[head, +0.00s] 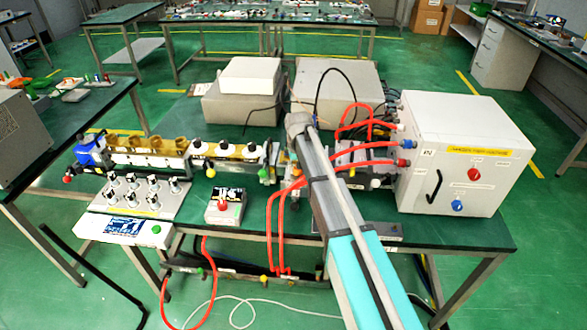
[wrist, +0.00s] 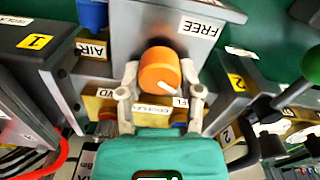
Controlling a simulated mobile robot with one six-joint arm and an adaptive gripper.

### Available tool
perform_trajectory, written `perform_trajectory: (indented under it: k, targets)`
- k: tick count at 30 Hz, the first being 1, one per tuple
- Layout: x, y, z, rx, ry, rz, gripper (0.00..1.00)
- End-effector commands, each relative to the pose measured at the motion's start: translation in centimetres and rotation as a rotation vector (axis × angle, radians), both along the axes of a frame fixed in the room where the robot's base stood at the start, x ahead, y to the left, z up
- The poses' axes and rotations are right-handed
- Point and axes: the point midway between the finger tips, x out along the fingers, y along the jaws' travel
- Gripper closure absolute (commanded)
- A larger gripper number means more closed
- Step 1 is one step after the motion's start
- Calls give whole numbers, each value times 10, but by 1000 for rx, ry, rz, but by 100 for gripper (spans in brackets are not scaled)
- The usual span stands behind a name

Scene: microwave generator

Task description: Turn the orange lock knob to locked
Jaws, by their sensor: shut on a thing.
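The orange lock knob (wrist: 156,66) is in the upper middle of the wrist view, on a grey panel (wrist: 130,25). A white pointer mark on it points down and to the right. A FREE label (wrist: 200,27) sits above and to the right of the knob; another label (wrist: 152,108) below it is too small to read surely. My gripper (wrist: 159,74) has a finger on each side of the knob and is shut on it.
A yellow tag marked 1 (wrist: 35,42), an AIR label (wrist: 92,50) and a blue part (wrist: 92,12) lie left of the knob. A green knob (wrist: 311,63) is at right. In the head view, red hoses run to a white generator box (head: 465,155) right of my arm.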

Motion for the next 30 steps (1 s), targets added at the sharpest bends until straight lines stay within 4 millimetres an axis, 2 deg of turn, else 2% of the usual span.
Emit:
perform_trajectory:
  k: [8,9,13,14,30]
  targets:
    - [-4,-2,0,-4,7,-1,100]
    - [-4,-2,0,-4,7,-1,46]
    - [-3,-2,0,-2,6,0,22]
    - [-3,-2,0,-2,6,0,19]
    - [-1,-1,0,0,3,1,19]
